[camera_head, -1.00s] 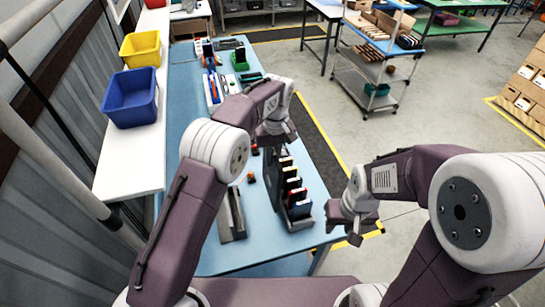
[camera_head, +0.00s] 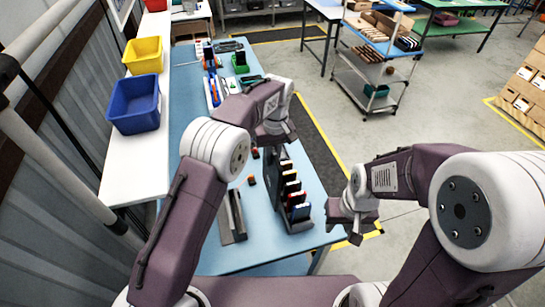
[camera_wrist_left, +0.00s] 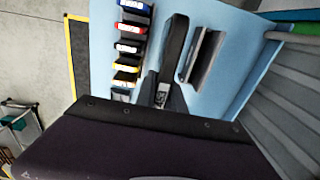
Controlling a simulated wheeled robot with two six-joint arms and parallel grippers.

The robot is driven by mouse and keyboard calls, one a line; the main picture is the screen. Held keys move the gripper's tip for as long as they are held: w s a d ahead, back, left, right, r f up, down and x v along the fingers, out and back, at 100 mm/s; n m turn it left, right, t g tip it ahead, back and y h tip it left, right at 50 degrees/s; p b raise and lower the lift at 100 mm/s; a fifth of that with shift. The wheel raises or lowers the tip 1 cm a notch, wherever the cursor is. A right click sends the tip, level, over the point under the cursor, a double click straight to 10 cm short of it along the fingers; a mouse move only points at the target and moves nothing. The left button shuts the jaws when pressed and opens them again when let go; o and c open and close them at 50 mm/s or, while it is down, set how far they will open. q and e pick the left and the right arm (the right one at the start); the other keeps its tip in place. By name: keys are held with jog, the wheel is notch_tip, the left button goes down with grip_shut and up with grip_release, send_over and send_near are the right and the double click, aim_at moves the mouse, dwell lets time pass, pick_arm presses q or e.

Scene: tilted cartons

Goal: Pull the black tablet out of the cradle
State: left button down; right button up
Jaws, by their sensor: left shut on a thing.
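The black tablet (camera_head: 271,183) is a dark upright panel below my left gripper (camera_head: 274,141). My left gripper is shut on its upper part. In the left wrist view the tablet (camera_wrist_left: 173,48) shows almost edge-on, with the gripper's jaws (camera_wrist_left: 162,95) at its near end. The grey slotted cradle (camera_head: 234,230) stands on the blue table to the left of the tablet; it also shows in the left wrist view (camera_wrist_left: 203,57). The tablet looks apart from it. Whether the tablet's lower edge touches the table cannot be told. My right gripper (camera_head: 347,228) is open and empty, off the table's right edge.
A dark rack (camera_head: 298,223) with several coloured cartons stands close to the right of the tablet. Small red and orange pieces (camera_head: 252,181) lie on the blue table (camera_head: 265,243). A white shelf with a blue bin (camera_head: 134,104) and yellow bin (camera_head: 143,54) runs along the left.

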aim_at(273, 150)
pick_arm(q)
jog(key=shift+r+p, duration=2.85)
jog(key=shift+r, duration=0.25)
jog(key=shift+f, duration=0.1)
